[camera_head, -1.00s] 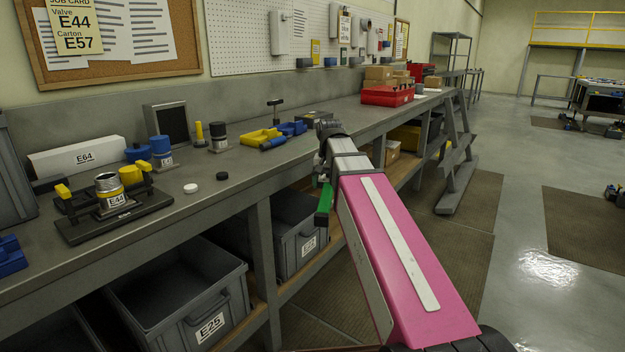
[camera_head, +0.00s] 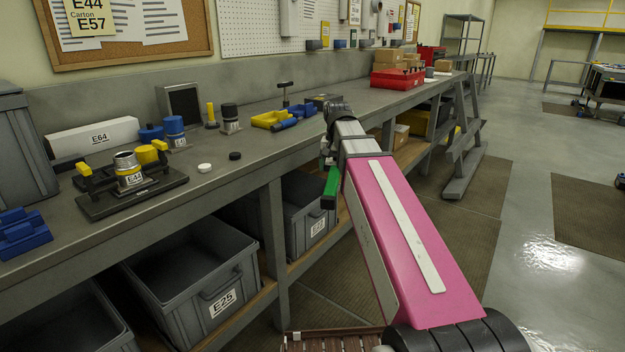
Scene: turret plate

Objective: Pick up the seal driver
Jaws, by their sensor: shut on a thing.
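My arm reaches forward past the front edge of the bench, and its dark wrist hangs at the far end. My gripper (camera_head: 327,172) is below the wrist, beside the pink link, and clear of the bench top. Its fingertips are mostly hidden. A green upright piece with a dark lower end, seemingly the seal driver (camera_head: 331,187), hangs at the gripper; its full shape cannot be made out. It is in front of the bench edge and apart from the bench top.
The grey bench (camera_head: 240,178) carries a black fixture (camera_head: 130,195) with the E44 valve, a white E64 box (camera_head: 92,138), a yellow tray (camera_head: 269,119) and a red case (camera_head: 397,79). Grey bins (camera_head: 190,282) sit below.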

